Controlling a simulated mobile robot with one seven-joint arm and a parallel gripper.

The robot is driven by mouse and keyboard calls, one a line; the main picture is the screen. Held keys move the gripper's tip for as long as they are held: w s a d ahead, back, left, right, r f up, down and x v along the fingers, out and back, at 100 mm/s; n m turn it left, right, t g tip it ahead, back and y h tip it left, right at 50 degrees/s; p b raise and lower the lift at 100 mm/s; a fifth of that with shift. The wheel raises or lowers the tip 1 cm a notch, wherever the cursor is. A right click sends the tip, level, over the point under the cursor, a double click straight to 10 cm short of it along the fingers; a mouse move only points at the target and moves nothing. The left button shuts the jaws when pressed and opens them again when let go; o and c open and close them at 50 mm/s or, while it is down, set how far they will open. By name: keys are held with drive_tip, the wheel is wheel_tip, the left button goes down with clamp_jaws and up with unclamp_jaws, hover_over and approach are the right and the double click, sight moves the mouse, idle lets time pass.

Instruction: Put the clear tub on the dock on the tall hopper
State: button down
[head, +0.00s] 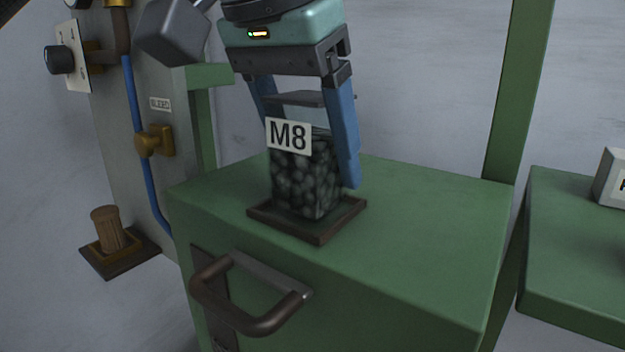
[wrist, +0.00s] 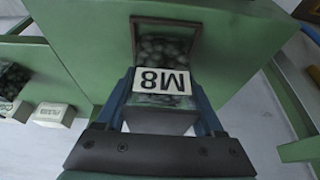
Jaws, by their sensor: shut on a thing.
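The clear tub (head: 306,180) is full of dark round pieces and bears a white M8 label. It stands upright within the square dark dock frame (head: 323,236) on top of the green hopper (head: 430,215). My gripper (head: 308,165) is shut on the tub, with a blue finger on each side. In the wrist view the tub (wrist: 160,118) is between the fingers and the dock (wrist: 195,25) shows behind it. Its base looks to be inside the dock rim; whether it rests fully on the dock floor I cannot tell.
A brown handle (head: 255,310) sticks out from the hopper's front. At left are a grey panel with a blue pipe (head: 140,120) and a wooden plug (head: 107,228) on a dark base. A lower green surface (head: 575,260) with a labelled block (head: 612,180) is at right. A green post (head: 515,90) rises behind.

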drive_tip(key=shift+f, duration=0.2)
drive_tip(key=shift+f, duration=0.15)
unclamp_jaws()
